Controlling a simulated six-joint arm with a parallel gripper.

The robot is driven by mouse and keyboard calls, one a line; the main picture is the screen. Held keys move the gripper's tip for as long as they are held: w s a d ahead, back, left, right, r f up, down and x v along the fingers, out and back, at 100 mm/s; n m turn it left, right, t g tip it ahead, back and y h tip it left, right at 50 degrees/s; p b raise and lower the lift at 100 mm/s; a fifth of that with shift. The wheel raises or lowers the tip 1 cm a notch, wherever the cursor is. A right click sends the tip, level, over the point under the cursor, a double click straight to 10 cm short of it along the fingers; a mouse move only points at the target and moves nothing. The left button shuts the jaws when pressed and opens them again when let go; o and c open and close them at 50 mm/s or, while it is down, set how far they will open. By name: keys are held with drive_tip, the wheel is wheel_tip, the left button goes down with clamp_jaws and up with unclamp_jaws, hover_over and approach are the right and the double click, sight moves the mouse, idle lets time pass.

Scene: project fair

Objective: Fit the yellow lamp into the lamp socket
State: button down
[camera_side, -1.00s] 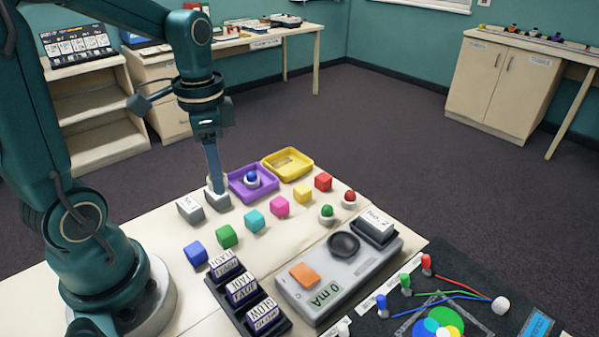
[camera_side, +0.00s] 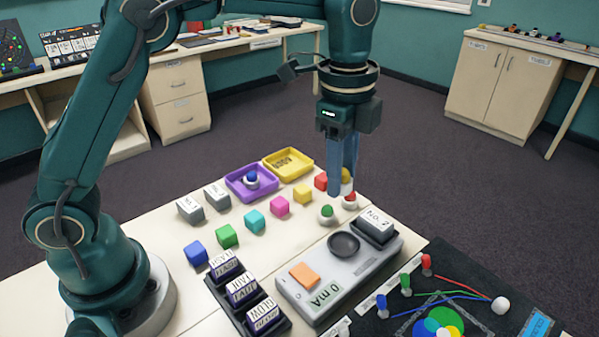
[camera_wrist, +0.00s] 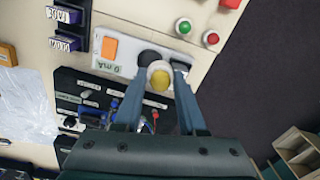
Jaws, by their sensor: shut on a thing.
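The yellow lamp (camera_wrist: 160,78) has a yellow dome on a pale collar and sits between my gripper's fingers (camera_wrist: 156,100) in the wrist view. In the side view a little yellow of it (camera_side: 346,175) shows at the fingers (camera_side: 341,190). My gripper is shut on it, pointing down, above the table near the red and green lamps. The lamp socket appears to be the round black dish (camera_side: 344,245) on the grey meter box (camera_side: 318,290). It looks empty, and in the wrist view the dish (camera_wrist: 149,57) is partly hidden behind the lamp.
A green lamp (camera_side: 327,212) and red lamp (camera_side: 350,202) stand close by my fingers. Block No. 2 (camera_side: 375,226) is seated beside the dish. An orange switch (camera_side: 304,274) is at the box's other end. Trays and several coloured cubes lie behind and left.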

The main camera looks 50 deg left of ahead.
drive_tip(key=shift+m, duration=0.5)
drive_tip(key=shift+s+d+f, duration=0.15)
drive_tip(key=shift+d+f, duration=0.3)
drive_tip(key=shift+f, duration=0.9)
drive_tip(key=shift+s+d+f, duration=0.15)
drive_tip(key=shift+d+f, duration=0.25)
drive_tip(key=shift+f, duration=1)
drive_tip(key=shift+s+d+f, duration=0.15)
drive_tip(key=shift+d+f, duration=0.3)
drive_tip(key=shift+f, duration=0.9)
drive_tip(key=shift+f, duration=0.65)
drive_tip(key=shift+c, duration=1)
unclamp_jaws()
drive_tip(key=shift+w, duration=0.1)
wheel_tip(320, 180, up, 7)
